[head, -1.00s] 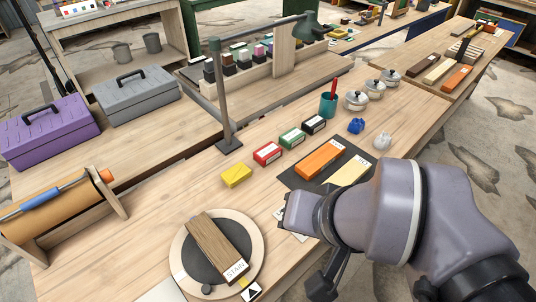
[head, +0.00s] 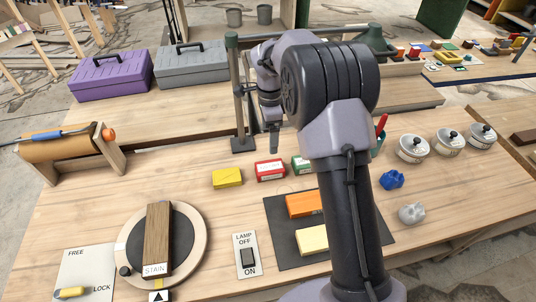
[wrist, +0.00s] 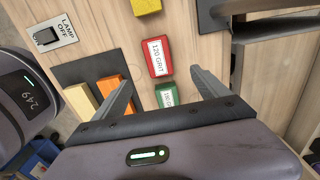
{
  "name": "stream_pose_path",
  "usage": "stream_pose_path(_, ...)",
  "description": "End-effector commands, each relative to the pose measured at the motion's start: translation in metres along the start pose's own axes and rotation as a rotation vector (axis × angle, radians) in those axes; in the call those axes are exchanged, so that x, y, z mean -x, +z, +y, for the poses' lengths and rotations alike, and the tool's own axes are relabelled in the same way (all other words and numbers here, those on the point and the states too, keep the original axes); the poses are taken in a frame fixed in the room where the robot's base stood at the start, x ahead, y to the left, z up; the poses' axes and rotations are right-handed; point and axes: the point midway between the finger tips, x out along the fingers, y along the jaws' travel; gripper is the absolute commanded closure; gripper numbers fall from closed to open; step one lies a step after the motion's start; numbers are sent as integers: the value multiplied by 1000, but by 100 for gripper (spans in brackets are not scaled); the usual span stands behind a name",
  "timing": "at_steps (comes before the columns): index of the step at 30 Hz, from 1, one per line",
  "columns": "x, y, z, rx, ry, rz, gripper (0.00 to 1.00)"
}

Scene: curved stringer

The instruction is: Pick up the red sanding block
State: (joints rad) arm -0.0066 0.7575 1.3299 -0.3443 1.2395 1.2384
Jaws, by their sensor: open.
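The red sanding block (head: 270,171) lies on the workbench between a yellow block and a green block. In the wrist view the red block (wrist: 157,58) shows a white label reading "120 GRIT". It lies just beyond my fingertips, roughly midway between them. My gripper (wrist: 164,80) is open and empty above the bench. In the head view my gripper (head: 274,140) points down just behind the red block, partly hidden by my arm. The green block (wrist: 166,95) sits between my fingers in the wrist view, below them.
A yellow block (head: 227,178) lies left of the red one. A lamp post base (head: 243,145) stands close behind. A dark mat (head: 285,245) holds orange (head: 303,205) and cream blocks (head: 312,239). A lamp switch (head: 248,257) and turntable (head: 193,220) are in front.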

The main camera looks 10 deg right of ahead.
Motion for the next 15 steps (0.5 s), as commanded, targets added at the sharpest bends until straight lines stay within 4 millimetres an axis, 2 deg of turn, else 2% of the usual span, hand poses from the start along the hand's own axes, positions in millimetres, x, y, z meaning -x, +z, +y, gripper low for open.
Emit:
stream_pose_path(1, -21, 0, 1, 1, 4, 0, 15)
stream_pose_path(7, -82, 0, 2, 2, 4, -1, 15)
stream_pose_path(10, -100, 0, 2, 2, 2, -1, 15)
stream_pose_path(15, -114, -1, 2, 2, 0, -1, 15)
